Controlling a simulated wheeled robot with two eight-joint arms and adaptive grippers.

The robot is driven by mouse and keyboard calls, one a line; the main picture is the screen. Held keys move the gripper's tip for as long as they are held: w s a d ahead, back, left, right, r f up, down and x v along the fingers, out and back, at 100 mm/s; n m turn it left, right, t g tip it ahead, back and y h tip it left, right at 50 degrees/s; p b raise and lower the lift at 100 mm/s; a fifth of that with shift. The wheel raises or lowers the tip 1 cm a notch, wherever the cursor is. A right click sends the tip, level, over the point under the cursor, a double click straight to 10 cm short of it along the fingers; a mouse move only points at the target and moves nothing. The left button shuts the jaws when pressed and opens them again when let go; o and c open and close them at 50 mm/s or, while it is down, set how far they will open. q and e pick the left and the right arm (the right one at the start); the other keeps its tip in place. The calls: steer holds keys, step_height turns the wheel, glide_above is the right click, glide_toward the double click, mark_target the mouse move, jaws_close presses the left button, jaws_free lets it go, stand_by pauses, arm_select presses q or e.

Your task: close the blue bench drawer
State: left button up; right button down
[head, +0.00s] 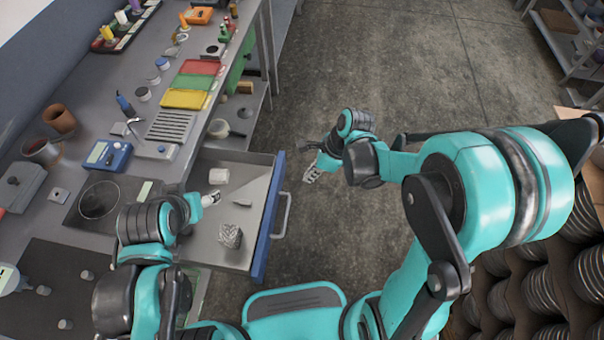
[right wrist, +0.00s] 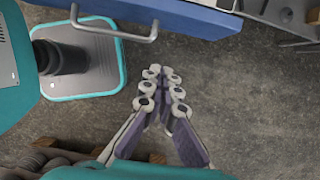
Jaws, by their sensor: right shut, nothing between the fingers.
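The blue bench drawer (head: 268,220) is pulled out from under the bench, with its blue front and grey bar handle (head: 282,215) facing right. Inside the drawer are a white cylinder, a small grey piece and a crumpled-looking patterned block. My right gripper (head: 311,172) is shut and empty over the floor, to the right of the drawer front and apart from it. In the right wrist view the fingers (right wrist: 163,82) are together, and the blue drawer front (right wrist: 180,15) and handle (right wrist: 120,36) lie ahead. My left gripper (head: 211,198) is over the drawer's left part; its fingers are too small to judge.
The grey bench (head: 110,70) on the left carries coloured trays (head: 187,98), a blue device (head: 107,155), pots and tools. Racks of stacked round parts (head: 520,295) stand at the lower right. The floor (head: 400,60) between is clear.

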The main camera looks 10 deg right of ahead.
mark_target(280, 188)
steer(key=w+a+f+b, duration=0.2)
steer(key=a+f+b, duration=0.2)
steer(key=a+f, duration=0.3)
steer(key=shift+w+f, duration=0.15)
steer(key=shift+f, duration=0.15)
steer(key=shift+w+a, duration=0.15)
steer(key=shift+a, duration=0.35)
steer(key=w+a, duration=0.3)
steer(key=a, duration=0.5)
steer(key=w+a, duration=0.2)
steer(key=a, duration=0.7)
steer(key=w+a, duration=0.3)
steer(key=a, duration=0.6)
steer(key=shift+w+a, duration=0.25)
steer(key=shift+w, duration=0.05)
steer(key=shift+w+a, duration=0.1)
steer(key=shift+a, duration=0.05)
steer(key=shift+r, duration=0.1)
